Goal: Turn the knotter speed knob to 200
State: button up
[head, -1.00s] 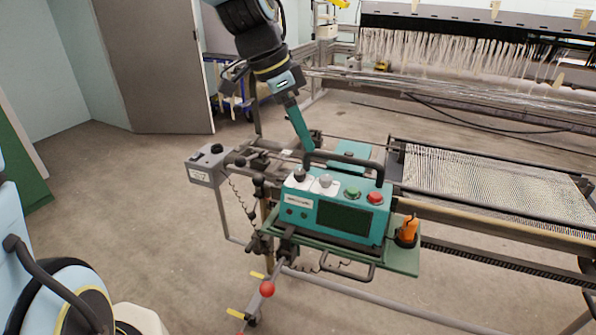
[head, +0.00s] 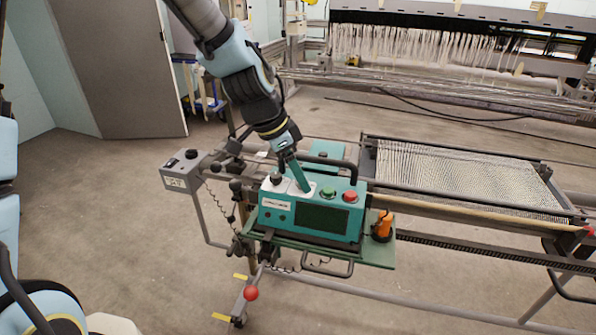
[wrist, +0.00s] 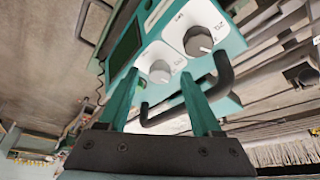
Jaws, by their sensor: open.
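The teal control box (head: 318,219) stands on a green tray. It carries two round knobs on white plates. The dark knob (head: 276,178) is at the left; it also shows in the wrist view (wrist: 198,41). The light grey knob (wrist: 159,71) lies between my finger lines in the wrist view; in the head view my gripper mostly hides it. The dial marks are too small to read. My gripper (head: 302,187) points down at the light knob, open, with its teal fingers (wrist: 157,82) apart. I cannot tell whether they touch the knob.
A green button (head: 328,192) and a red button (head: 350,197) sit right of the knobs. A dark handle bar (head: 335,164) runs behind them, close to my fingers. An orange tool (head: 384,224) stands at the tray's right. A grey box (head: 184,171) is to the left.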

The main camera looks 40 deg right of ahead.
grip_shut()
dwell(0.5)
